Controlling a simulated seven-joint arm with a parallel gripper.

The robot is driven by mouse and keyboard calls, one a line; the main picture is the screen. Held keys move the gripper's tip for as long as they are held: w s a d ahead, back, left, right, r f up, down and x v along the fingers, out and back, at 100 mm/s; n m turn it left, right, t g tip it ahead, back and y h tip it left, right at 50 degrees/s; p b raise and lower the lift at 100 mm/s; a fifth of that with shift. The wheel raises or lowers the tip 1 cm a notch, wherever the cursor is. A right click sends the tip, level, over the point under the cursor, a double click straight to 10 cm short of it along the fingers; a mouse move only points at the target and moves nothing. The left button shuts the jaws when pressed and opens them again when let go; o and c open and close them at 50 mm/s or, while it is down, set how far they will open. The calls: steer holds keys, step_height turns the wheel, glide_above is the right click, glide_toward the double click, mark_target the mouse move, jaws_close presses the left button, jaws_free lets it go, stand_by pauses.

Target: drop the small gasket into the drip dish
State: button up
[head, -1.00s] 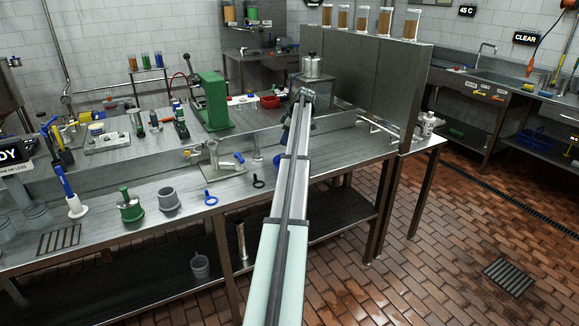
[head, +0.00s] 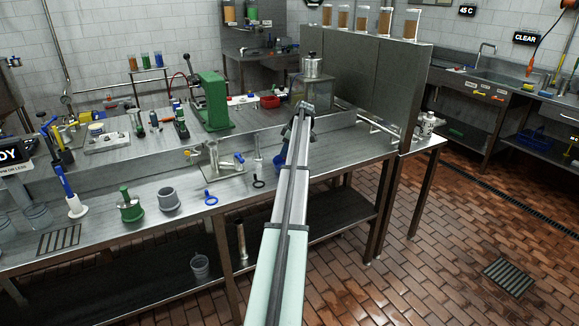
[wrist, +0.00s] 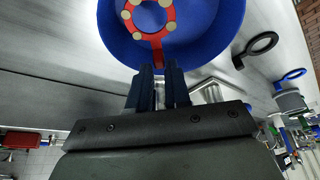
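The small gasket is a red ring with pale round spots and a short tab (wrist: 157,50). In the wrist view it lies over the inside of the blue drip dish (wrist: 218,22). Its tab runs down between the fingertips of my gripper (wrist: 160,72), which looks shut on it. I cannot tell whether the ring touches the dish floor. In the head view only a bit of the blue dish (head: 279,160) shows beside my arm, and my gripper and the red gasket are hidden there.
A black ring with a tab (head: 258,182) and a blue ring with a tab (head: 210,198) lie on the bench left of the dish. A metal valve fixture (head: 212,158) stands behind them. A grey cup (head: 168,199) stands further left. A tall steel panel (head: 375,85) rises at the right.

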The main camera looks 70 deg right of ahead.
steer(key=o, duration=0.4)
steer(key=v, duration=1.4)
steer(key=shift+w+f, duration=0.1)
steer(key=shift+w, duration=0.1)
